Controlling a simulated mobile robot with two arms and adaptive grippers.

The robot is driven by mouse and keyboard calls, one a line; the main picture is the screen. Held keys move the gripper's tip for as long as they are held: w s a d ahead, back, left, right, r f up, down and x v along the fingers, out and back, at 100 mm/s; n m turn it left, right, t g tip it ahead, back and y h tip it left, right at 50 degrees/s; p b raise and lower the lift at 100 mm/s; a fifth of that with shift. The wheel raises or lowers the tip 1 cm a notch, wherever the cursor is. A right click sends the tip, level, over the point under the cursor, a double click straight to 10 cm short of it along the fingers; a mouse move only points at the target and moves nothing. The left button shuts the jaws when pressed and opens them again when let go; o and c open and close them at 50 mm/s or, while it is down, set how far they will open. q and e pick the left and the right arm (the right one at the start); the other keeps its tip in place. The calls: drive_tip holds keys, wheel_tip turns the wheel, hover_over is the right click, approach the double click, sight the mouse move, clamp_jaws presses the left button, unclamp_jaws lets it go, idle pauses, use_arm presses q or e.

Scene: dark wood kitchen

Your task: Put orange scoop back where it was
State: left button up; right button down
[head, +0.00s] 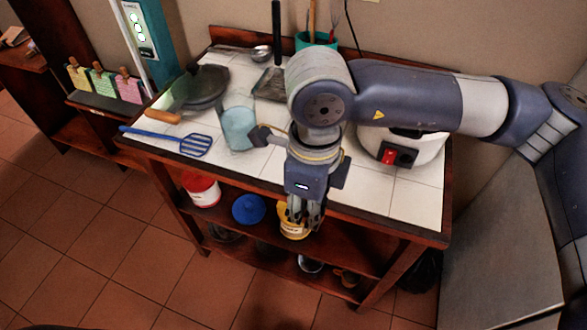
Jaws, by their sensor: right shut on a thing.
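My right gripper (305,218) points down in front of the table's front edge, at the height of the shelf below. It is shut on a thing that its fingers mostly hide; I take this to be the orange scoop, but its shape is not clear. A yellow-orange tub (291,233) with a pale label shows right behind and beside the fingertips. I cannot tell whether they touch. My left gripper is not in view.
The tiled table (405,195) holds a blue slotted spatula (195,145), a dark pan (205,87), a clear bluish jug (239,128) and a white cooker (425,149). A red tub (201,190) and a blue-lidded tub (249,209) stand on the shelf. The floor in front is clear.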

drive_tip(key=shift+w+a+f+p, duration=0.35)
drive_tip(key=shift+w+f+p, duration=0.55)
drive_tip(key=shift+w, duration=1.45)
drive_tip(key=shift+w+a+f+p, duration=0.5)
drive_tip(key=shift+w+p, duration=0.65)
drive_tip(key=shift+w, duration=1.15)
drive_tip(key=shift+w+a+f+p, duration=0.25)
drive_tip(key=shift+w+f+p, duration=0.65)
drive_tip(key=shift+w, duration=1.45)
drive_tip(key=shift+w+f, duration=0.1)
drive_tip(key=shift+f, duration=0.25)
drive_tip(key=c, duration=1.2)
unclamp_jaws()
drive_tip(key=shift+r, duration=0.1)
drive_tip(key=shift+c, duration=0.2)
